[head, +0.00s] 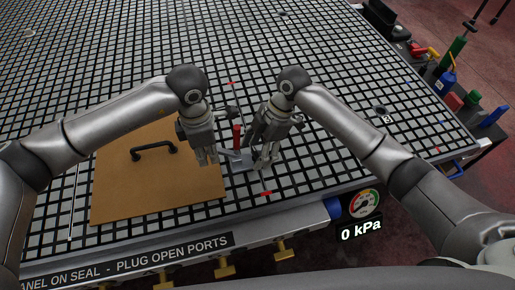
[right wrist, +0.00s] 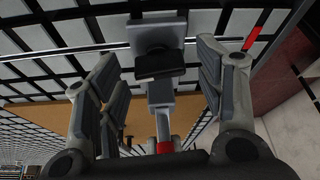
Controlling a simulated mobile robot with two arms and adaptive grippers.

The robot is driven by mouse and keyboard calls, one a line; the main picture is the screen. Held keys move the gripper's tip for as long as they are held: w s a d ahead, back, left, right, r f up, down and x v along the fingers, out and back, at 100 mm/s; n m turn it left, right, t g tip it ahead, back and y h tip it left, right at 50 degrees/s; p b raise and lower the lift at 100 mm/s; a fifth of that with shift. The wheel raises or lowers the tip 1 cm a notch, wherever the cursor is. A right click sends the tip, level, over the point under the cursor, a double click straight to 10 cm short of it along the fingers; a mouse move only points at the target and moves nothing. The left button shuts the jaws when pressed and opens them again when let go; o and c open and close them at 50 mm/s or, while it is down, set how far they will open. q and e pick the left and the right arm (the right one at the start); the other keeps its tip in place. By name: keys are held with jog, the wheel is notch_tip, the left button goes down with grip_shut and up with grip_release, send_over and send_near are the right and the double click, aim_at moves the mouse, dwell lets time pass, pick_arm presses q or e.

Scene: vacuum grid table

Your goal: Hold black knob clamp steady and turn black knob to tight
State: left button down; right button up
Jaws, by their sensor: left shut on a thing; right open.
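The grey clamp (head: 241,163) stands near the table's front edge, right of the brown panel, with a red upright part (head: 237,133). In the right wrist view the black knob (right wrist: 160,66) sits on the grey clamp body (right wrist: 161,95), and a thin bar leads to a red part. My left gripper (head: 208,157) is at the clamp's left end, shut on the clamp; its exact contact is hard to see. My right gripper (head: 266,162) is at the clamp's right side and partly hides it. Its fingers (right wrist: 160,85) are open on either side of the knob, apart from it.
The brown panel (head: 115,190) with a black handle (head: 153,148) lies on the black-and-white grid table (head: 240,45). A gauge (head: 364,203) reading 0 kPa is at the front edge. Bottles and tools stand at the right.

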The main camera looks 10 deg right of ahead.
jog(key=c, duration=1)
jog(key=shift+m, duration=0.3)
jog(key=shift+s+m+t, duration=0.1)
jog(key=shift+m+t, duration=0.5)
jog(key=shift+m, duration=0.75)
jog(key=shift+m+t, duration=0.6)
jog(key=shift+m, duration=0.75)
jog(key=o, duration=1)
